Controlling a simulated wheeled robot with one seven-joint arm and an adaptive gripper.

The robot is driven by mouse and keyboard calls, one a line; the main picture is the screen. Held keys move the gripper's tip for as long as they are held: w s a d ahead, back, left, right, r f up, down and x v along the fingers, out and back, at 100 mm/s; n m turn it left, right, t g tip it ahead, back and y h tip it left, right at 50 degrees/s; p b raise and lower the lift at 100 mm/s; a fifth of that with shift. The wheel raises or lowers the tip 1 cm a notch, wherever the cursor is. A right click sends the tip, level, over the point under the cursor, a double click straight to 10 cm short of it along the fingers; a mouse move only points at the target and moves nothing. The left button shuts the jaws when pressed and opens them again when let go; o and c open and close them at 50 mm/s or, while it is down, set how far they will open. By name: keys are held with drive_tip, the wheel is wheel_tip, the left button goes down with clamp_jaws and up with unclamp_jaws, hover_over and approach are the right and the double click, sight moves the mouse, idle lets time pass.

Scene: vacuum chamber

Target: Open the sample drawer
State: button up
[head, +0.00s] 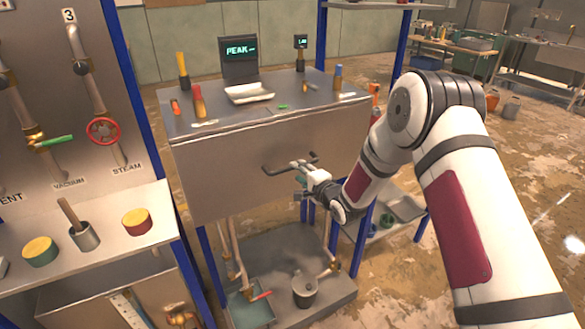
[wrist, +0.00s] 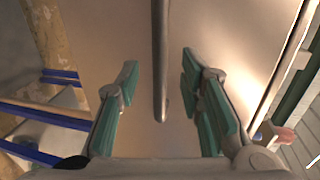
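The sample drawer (head: 230,178) is a wide grey metal front below the worktop in the head view, and its front looks flush with the cabinet. Its dark bar handle (head: 280,170) runs across the middle. My gripper (head: 303,171) is at the handle, overlapping its right part. In the wrist view, my gripper (wrist: 159,66) has its green-padded fingers apart, with the handle bar (wrist: 160,50) in the gap between them. Clear space shows on both sides of the bar, and neither finger touches it. The depth between bar and fingertips is hard to judge.
The worktop (head: 290,112) holds screwdrivers, a tray (head: 248,93) and a PEAK display (head: 240,50). A valve panel (head: 60,110) and shelf stand left. Blue posts flank the drawer. Floor shows at right.

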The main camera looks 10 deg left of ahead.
drive_tip(key=shift+x, duration=2.75)
drive_tip(key=shift+c, duration=0.4)
clamp_jaws()
